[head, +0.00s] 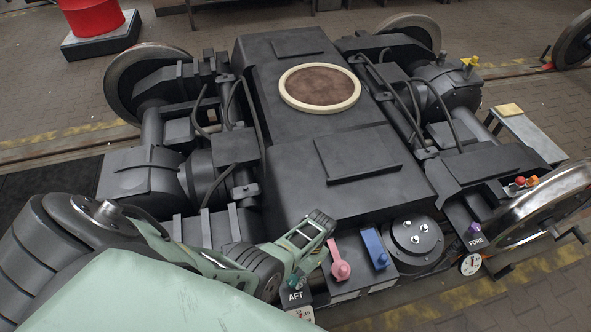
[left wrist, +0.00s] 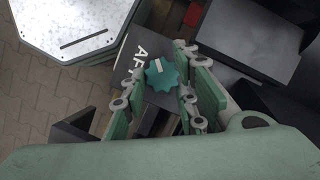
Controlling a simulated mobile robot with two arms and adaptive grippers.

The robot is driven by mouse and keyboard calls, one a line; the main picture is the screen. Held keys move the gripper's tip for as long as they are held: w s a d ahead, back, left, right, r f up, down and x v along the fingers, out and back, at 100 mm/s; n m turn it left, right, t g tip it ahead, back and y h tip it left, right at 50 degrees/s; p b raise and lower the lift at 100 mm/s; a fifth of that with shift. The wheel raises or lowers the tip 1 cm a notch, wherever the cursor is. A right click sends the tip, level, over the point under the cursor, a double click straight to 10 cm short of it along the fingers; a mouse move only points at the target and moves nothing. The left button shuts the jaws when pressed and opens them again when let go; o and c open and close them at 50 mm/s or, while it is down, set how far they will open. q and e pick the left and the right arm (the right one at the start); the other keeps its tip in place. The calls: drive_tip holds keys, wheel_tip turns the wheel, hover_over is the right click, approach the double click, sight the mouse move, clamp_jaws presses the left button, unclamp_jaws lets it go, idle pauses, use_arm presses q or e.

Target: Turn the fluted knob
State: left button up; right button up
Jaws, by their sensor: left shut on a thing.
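A teal fluted knob (left wrist: 161,73) with a white mark on its top sits on a dark block labelled AFT (left wrist: 140,52). In the head view the teal knob (head: 296,281) shows only in part beside my gripper. My left gripper (left wrist: 158,66) has its green pad fingers on either side of the knob, shut on it. In the head view this gripper (head: 303,262) is at the front edge of the bogie. A purple knob (head: 474,229) stands on a block labelled FORE at the right. My right gripper is not in view.
A pink lever (head: 340,268) and a blue lever (head: 378,255) stand just right of my left gripper. A dark round cover (head: 411,238) with bolts and a white gauge (head: 470,264) lie further right. A pale metal plate (left wrist: 75,30) shows in the wrist view.

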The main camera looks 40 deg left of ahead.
use_arm(q)
drive_tip(key=n, duration=0.2)
drive_tip(key=n+h, duration=0.2)
drive_tip(key=n, duration=0.1)
drive_tip(key=shift+s+d+f+n, duration=0.15)
drive_tip(key=shift+s+d+n, duration=0.05)
drive_tip(key=shift+s+n, duration=0.15)
drive_tip(key=shift+p, duration=0.3)
drive_tip(key=o, duration=1)
drive_tip(key=shift+w, duration=0.2)
drive_tip(key=shift+w+a, duration=0.15)
drive_tip(key=shift+w+a+r, duration=0.15)
drive_tip(key=shift+w+r, duration=0.05)
drive_tip(key=shift+r, duration=0.3)
drive_tip(key=v, duration=1.1)
drive_tip(key=shift+r, duration=0.1)
